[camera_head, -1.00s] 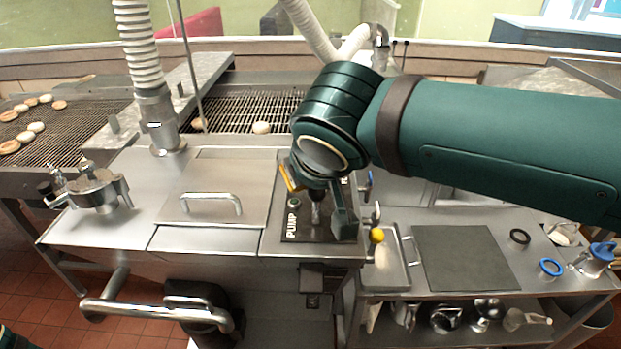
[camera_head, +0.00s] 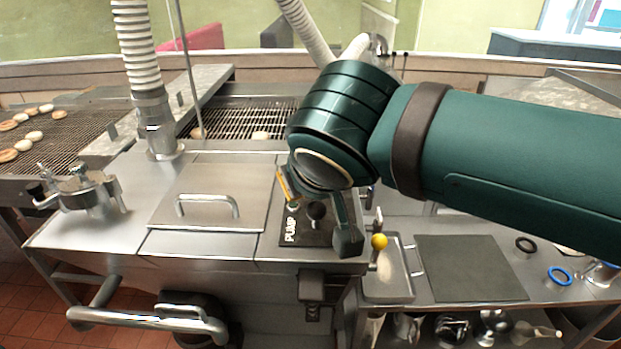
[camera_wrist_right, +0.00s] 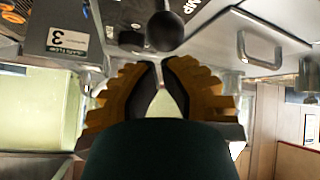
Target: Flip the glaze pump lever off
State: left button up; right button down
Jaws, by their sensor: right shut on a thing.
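The pump lever with a round black knob (camera_head: 316,210) stands on the dark panel marked PUMP (camera_head: 290,228), on the steel glaze machine. In the right wrist view the knob (camera_wrist_right: 165,32) shows large, just past the fingertips. My right gripper (camera_head: 320,224) comes down over the panel with one finger on each side of the lever. Its tan-and-black fingers (camera_wrist_right: 161,72) are drawn close together in the right wrist view, shut on the lever. The lever's stem is mostly hidden by the fingers and wrist. My left gripper is out of view.
A lid with a steel handle (camera_head: 208,206) lies left of the panel. A yellow ball knob (camera_head: 379,241) stands close to the right of the gripper, near a small tray (camera_head: 390,285). A grey box labelled 3 (camera_wrist_right: 62,38) shows in the right wrist view.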

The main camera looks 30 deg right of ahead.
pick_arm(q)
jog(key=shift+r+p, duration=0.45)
pick_arm(e)
jog(key=shift+r, duration=0.8)
jog(key=w+r+p, duration=0.1)
jog(key=w+r, duration=0.2)
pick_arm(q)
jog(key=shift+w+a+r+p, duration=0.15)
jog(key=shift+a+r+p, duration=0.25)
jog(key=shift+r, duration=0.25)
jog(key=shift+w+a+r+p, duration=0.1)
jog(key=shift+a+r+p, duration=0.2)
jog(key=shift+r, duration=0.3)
pick_arm(e)
jog(key=s+a+r, duration=0.3)
jog(key=s+r, duration=0.1)
jog(key=s, duration=0.3)
jog(key=shift+s+r, duration=0.2)
jog(key=shift+r, duration=0.2)
jog(key=shift+a, duration=0.1)
